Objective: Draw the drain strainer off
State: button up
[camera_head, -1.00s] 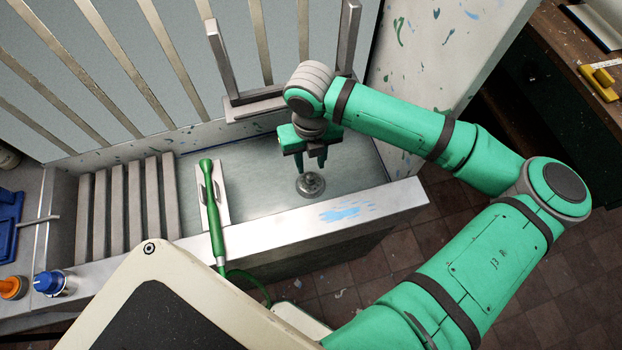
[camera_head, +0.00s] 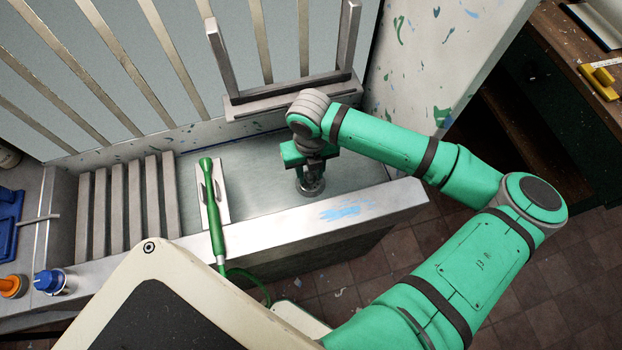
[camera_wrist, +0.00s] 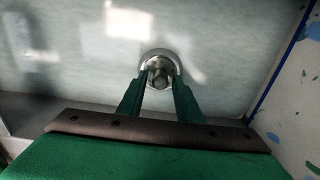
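The drain strainer (camera_head: 311,188) is a small round metal piece with a raised middle, set in the floor of the grey metal basin (camera_head: 262,205). In the wrist view the strainer (camera_wrist: 158,54) shows a bright rim and a central knob (camera_wrist: 160,76). My gripper (camera_head: 311,180) points down over it. In the wrist view the two green fingers of my gripper (camera_wrist: 161,84) are apart, one on each side of the knob. Whether they touch it is not clear. In the head view the fingertips partly cover the strainer.
A green hand tool (camera_head: 215,220) rests on a pale holder left of the strainer. A metal frame (camera_head: 285,100) stands behind my gripper. The basin's front wall (camera_head: 370,208) and the paint-splashed side wall (camera_head: 425,65) are close by.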

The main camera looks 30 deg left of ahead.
aim_at(311, 175)
grip_shut()
jog(key=shift+w, duration=0.1)
jog(key=shift+r, duration=0.15)
jog(key=shift+r, duration=0.1)
jog(key=shift+r, duration=2.55)
